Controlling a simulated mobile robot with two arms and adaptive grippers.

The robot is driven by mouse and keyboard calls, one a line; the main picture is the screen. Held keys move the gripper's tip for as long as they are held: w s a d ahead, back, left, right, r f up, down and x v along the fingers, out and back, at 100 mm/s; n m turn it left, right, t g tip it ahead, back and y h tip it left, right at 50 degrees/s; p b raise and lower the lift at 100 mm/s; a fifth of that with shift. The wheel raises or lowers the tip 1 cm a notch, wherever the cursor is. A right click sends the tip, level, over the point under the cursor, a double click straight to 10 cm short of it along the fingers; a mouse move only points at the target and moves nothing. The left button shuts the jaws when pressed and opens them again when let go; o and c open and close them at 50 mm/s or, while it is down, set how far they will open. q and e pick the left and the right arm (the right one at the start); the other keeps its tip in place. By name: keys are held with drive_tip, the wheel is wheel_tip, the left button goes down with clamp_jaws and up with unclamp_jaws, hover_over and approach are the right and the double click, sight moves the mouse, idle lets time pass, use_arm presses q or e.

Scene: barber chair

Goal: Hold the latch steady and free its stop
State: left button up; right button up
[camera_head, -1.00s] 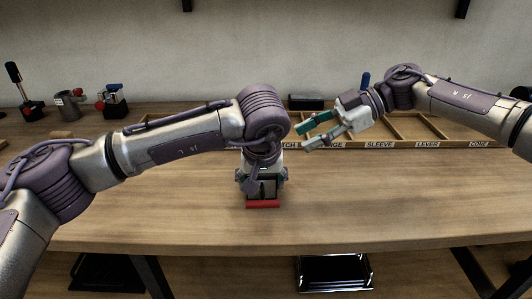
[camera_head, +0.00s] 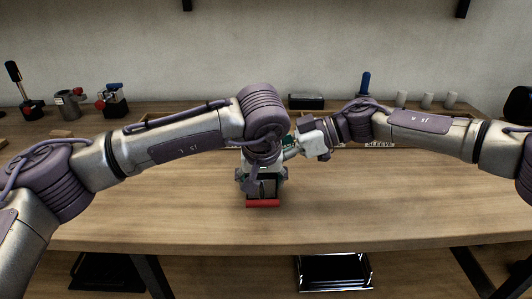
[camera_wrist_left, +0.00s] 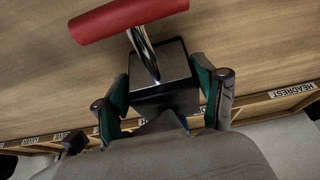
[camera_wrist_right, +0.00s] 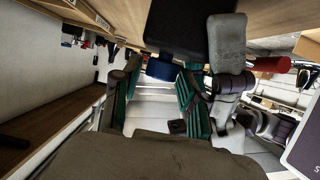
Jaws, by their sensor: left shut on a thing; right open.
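The latch is a black block (camera_wrist_left: 172,88) with a chrome rod and a red crossbar handle (camera_wrist_left: 130,18); in the head view the handle (camera_head: 263,203) faces the table's front edge. My left gripper (camera_head: 262,180) is shut on the block, a finger on each side. My right gripper (camera_head: 288,148) is open, close behind the left wrist. In the right wrist view its fingers (camera_wrist_right: 158,95) point at the black block (camera_wrist_right: 180,25), and a small blue part (camera_wrist_right: 163,70) below the block shows between them. That may be the stop; the head view hides it.
A labelled wooden parts tray (camera_head: 380,146) lies behind my right arm. A black box (camera_head: 306,102) and several small white cylinders (camera_head: 427,101) stand at the back. Lever and clamp devices (camera_head: 112,100) stand back left. The front of the table (camera_head: 380,205) is clear.

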drive_tip(key=shift+a, duration=0.2)
drive_tip(key=shift+c, duration=0.2)
clamp_jaws()
drive_tip(key=shift+w+n+g, duration=0.15)
drive_tip(key=shift+n+g, duration=0.15)
drive_tip(key=shift+w+a+n+g+h, duration=0.1)
drive_tip(key=shift+n+g+h, duration=0.1)
drive_tip(key=shift+n+g, duration=0.6)
drive_tip(key=shift+w+d+n+g+h, duration=0.1)
drive_tip(key=shift+w+n+g+h, duration=0.1)
drive_tip(key=shift+n+g, duration=0.65)
drive_tip(key=shift+w+a+n+g+h, duration=0.1)
drive_tip(key=shift+n+g+h, duration=0.1)
drive_tip(key=shift+n+g, duration=0.6)
drive_tip(key=shift+g, duration=0.25)
drive_tip(key=shift+s+n+g, duration=0.15)
drive_tip(key=shift+n+g, duration=0.1)
drive_tip(key=shift+g, duration=0.15)
